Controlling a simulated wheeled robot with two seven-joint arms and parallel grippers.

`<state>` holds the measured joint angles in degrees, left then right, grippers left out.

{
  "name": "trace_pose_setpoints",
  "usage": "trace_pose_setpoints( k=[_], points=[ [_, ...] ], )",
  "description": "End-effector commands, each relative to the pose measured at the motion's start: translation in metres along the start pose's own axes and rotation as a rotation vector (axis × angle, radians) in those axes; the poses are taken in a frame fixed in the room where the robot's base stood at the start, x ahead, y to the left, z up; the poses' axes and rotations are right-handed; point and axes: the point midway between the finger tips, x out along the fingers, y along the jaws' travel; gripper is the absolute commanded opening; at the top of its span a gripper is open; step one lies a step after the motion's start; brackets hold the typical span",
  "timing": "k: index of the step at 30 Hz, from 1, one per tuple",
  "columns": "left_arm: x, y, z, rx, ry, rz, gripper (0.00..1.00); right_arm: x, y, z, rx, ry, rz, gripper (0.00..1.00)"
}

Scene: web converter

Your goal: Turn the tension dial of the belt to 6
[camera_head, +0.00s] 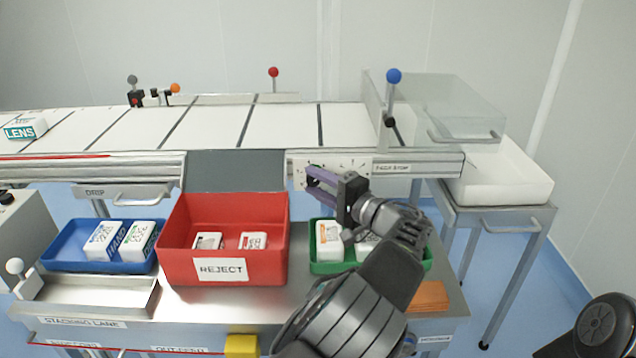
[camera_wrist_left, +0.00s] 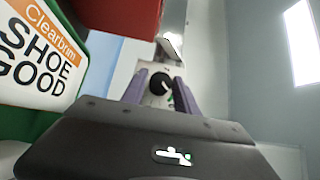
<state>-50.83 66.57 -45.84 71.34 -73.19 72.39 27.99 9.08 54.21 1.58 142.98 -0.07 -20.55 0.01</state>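The tension dial is a black round knob with a white pointer mark (camera_wrist_left: 161,84) on a pale plate in the left wrist view. In the head view, its white scale panel (camera_head: 328,163) with dark marks sits on the conveyor's front rail; the knob is mostly hidden by my gripper. My left gripper (camera_head: 312,178) has purple fingers pointing at this panel. In the left wrist view, its fingers (camera_wrist_left: 160,88) are apart, one on each side of the knob. I cannot tell whether they touch it. The pointer's number is too small to read. My right gripper is not in view.
Below the rail stand a red REJECT bin (camera_head: 222,240), a blue tray (camera_head: 62,262) and a green tray (camera_head: 330,266), each holding white boxes. A blue-knobbed lever (camera_head: 393,77) rises right of the panel. A white bin (camera_head: 500,172) stands at the belt's end.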

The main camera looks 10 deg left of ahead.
Motion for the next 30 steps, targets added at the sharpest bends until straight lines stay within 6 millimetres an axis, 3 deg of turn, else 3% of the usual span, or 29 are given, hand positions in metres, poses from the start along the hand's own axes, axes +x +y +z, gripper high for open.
trace_pose_setpoints(
  k=[11, 24, 30],
  points=[
    [-0.008, -0.001, -0.001, -0.001, 0.004, 0.000, 0.37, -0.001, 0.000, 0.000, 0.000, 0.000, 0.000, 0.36],
    [-0.071, -0.001, -0.001, -0.001, 0.003, -0.001, 0.37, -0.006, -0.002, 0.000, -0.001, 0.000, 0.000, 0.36],
    [-0.079, 0.000, 0.000, 0.000, 0.001, 0.000, 0.37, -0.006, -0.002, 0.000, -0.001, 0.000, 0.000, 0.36]
  ],
)
